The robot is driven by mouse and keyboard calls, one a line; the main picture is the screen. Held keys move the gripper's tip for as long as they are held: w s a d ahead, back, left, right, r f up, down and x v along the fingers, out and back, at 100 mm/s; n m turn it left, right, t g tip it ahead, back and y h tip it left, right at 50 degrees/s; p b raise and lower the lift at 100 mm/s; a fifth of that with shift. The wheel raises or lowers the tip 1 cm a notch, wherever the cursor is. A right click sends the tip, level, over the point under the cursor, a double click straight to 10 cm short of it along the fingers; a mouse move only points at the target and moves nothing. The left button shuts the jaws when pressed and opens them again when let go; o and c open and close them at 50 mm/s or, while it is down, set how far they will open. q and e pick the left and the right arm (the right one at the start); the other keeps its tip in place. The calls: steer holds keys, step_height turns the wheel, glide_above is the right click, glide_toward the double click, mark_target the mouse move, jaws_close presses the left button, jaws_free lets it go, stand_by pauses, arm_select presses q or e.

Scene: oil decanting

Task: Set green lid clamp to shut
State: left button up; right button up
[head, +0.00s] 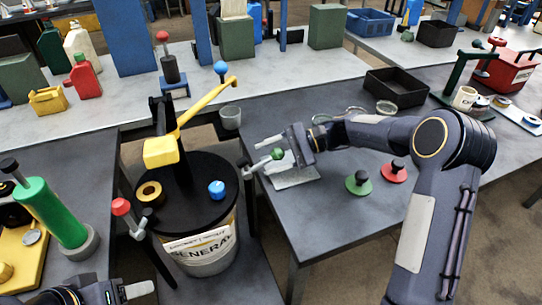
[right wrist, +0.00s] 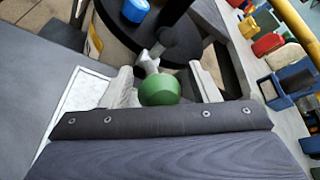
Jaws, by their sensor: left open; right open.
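The drum (head: 208,255) has a black lid (head: 190,215) and a yellow pump lever above it. The green lid clamp is a silver arm with a green knob (head: 277,154) at the drum's right side; its arm points outward over the table edge. My right gripper (head: 266,156) is open around the green knob. In the right wrist view the green knob (right wrist: 160,89) lies between the two pale fingers of the right gripper (right wrist: 163,80), with gaps on both sides. My left gripper (head: 140,290) is at the bottom left, away from the clamp, partly cut off.
A red-knobbed clamp (head: 121,206) is at the drum's left side. A blue knob (head: 216,188) and a brass ring (head: 150,193) are on the lid. A green-based piece (head: 358,184) and a red-based one (head: 394,171) stand on the right table. A green cylinder (head: 52,213) stands at left.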

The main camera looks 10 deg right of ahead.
jaws_close()
steer(key=shift+r, duration=0.1)
